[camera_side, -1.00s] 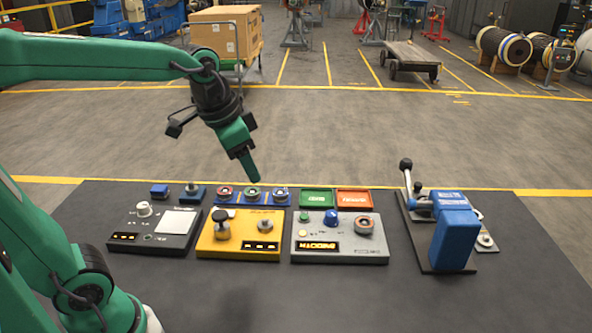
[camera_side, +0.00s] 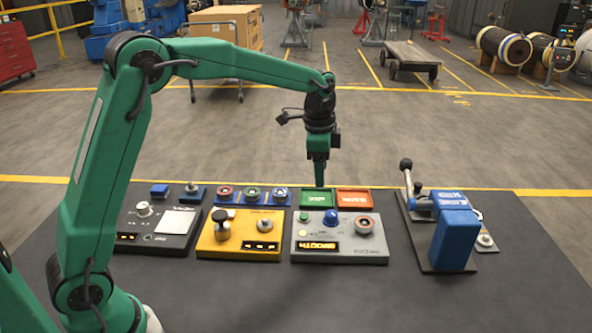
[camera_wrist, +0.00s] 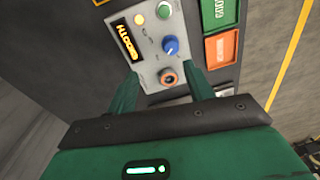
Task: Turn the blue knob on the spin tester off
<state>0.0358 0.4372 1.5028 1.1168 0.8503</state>
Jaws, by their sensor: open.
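The spin tester appears to be the light grey box (camera_side: 340,251) at the middle of the bench, with an amber lit display (camera_side: 318,246) whose text I cannot read surely. Its blue knob (camera_side: 331,217) stands on the upper middle of the panel. In the wrist view the blue knob (camera_wrist: 171,46) has a pale pointer mark, and an orange-ringed part (camera_wrist: 168,77) sits beside it. My gripper (camera_side: 319,184) points down above and behind the knob, apart from it. In the wrist view my open gripper (camera_wrist: 160,88) shows its two green fingers apart, with nothing held.
A yellow box (camera_side: 240,240) and a black box (camera_side: 155,228) stand to the left. Green (camera_side: 317,196) and orange (camera_side: 354,198) trays lie behind the tester. A blue clamp-like device (camera_side: 452,235) with a lever stands right. The front of the bench is clear.

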